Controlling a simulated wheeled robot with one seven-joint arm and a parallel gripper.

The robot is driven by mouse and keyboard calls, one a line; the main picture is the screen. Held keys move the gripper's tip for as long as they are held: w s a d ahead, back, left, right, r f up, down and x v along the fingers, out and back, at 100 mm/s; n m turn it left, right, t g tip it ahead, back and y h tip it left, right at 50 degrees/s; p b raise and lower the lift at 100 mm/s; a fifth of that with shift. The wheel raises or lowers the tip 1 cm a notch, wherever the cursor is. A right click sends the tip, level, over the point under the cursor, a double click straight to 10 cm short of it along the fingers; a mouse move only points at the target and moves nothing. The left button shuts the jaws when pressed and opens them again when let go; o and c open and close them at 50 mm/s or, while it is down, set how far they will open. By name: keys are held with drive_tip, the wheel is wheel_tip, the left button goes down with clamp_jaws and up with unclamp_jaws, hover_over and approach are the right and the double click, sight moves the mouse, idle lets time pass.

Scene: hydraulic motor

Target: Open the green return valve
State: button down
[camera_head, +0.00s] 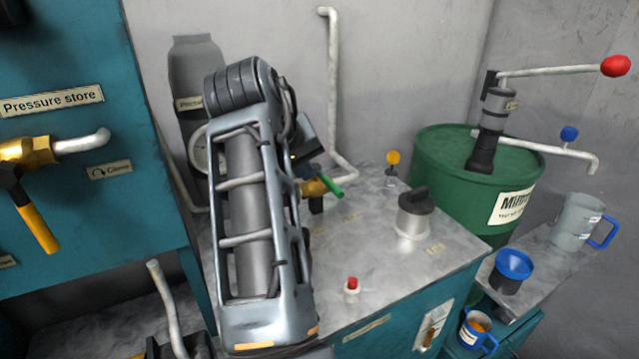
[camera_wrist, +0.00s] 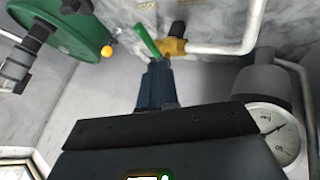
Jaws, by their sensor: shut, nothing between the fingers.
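The green return valve has a green lever (camera_head: 332,186) on a brass body (camera_head: 313,188), at the back of the metal worktop just right of my arm. In the wrist view the green lever (camera_wrist: 147,40) slants up and left from the brass body (camera_wrist: 175,46), which joins a white pipe. My gripper (camera_wrist: 158,66) is shut and empty. Its fingertips appear close below the lever in that view; I cannot tell whether they touch it. In the head view my arm hides most of the gripper, and only a dark part shows beside the arm.
A pressure gauge (camera_wrist: 279,135) stands beside my gripper, and a white pipe (camera_head: 333,90) runs up the wall. The worktop holds a yellow knob (camera_head: 393,158), a lidded pot (camera_head: 415,215) and a red button (camera_head: 352,284). A green drum (camera_head: 440,155) stands right.

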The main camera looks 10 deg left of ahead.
sight(327, 183)
drive_tip(key=x, duration=1)
drive_tip(key=shift+p, duration=0.45)
drive_tip(key=shift+w+d, duration=0.1)
drive_tip(key=shift+w, duration=0.05)
drive_tip(key=shift+d+n+y, duration=0.2)
drive_tip(key=shift+n+y, duration=0.1)
drive_tip(key=shift+n, duration=0.1)
